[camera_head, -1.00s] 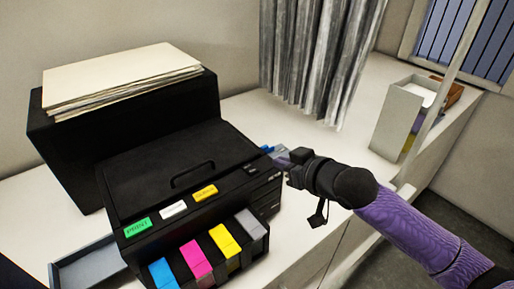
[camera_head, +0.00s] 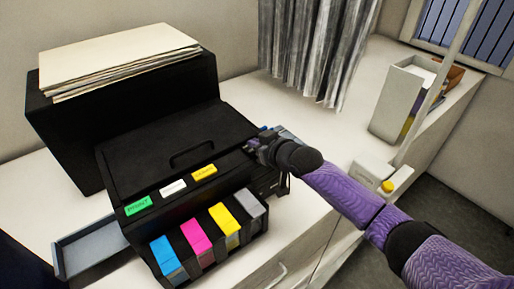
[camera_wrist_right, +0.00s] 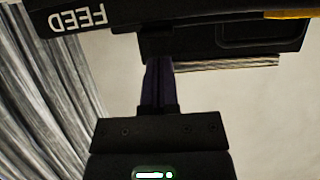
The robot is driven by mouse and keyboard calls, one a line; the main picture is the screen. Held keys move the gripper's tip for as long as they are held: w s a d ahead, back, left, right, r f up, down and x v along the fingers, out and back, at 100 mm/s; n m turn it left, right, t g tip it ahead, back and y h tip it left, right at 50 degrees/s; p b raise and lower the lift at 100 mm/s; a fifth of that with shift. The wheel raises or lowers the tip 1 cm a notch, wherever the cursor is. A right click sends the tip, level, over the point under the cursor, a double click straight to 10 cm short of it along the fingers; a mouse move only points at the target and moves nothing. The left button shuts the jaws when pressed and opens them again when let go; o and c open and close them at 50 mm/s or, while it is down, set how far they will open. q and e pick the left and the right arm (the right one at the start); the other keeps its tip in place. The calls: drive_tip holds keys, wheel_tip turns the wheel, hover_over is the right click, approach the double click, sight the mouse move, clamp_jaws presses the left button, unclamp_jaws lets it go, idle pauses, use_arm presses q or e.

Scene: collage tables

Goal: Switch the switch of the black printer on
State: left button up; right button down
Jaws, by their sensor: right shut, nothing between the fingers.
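The black printer (camera_head: 150,168) stands on the white counter with its lid shut. Green, white and yellow labels line its top front edge. My right gripper (camera_head: 256,146) is shut and empty at the printer's right end, right of the yellow label, over or just against the top edge. In the right wrist view the shut fingers (camera_wrist_right: 157,85) reach up to a black edge of the printer (camera_wrist_right: 190,38), by a white "FEED" marking (camera_wrist_right: 77,20). I cannot tell whether they touch. I cannot make out the switch; the gripper covers that corner in the head view. My left gripper is not in view.
Ink blocks in several colours (camera_head: 196,238) sit at the printer's front. A grey tray (camera_head: 92,248) is at the left. Paper (camera_head: 115,62) lies on a black box behind. A grey curtain (camera_head: 318,50) hangs behind; a white bin (camera_head: 400,100) stands at the back right.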

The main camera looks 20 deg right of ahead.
drive_tip(key=shift+s+f, duration=0.15)
drive_tip(key=shift+f, duration=0.45)
drive_tip(key=shift+s+d+f+t+b, duration=0.1)
drive_tip(key=shift+f+t+b, duration=0.3)
drive_tip(key=shift+f+b, duration=0.5)
drive_tip(key=shift+s+r+b, duration=0.1)
drive_tip(key=shift+r+b, duration=0.05)
drive_tip(key=shift+b, duration=0.15)
drive_tip(key=shift+r+p, duration=0.45)
drive_tip(key=shift+p, duration=0.05)
wheel_tip(320, 180, up, 4)
drive_tip(key=p, duration=0.3)
drive_tip(key=shift+f+p, duration=0.1)
drive_tip(key=shift+p, duration=0.25)
drive_tip(key=s+d, duration=0.3)
drive_tip(key=s, duration=0.6)
drive_tip(key=shift+s+d+r, duration=0.3)
drive_tip(key=shift+s+r, duration=0.05)
drive_tip(key=shift+s, duration=0.05)
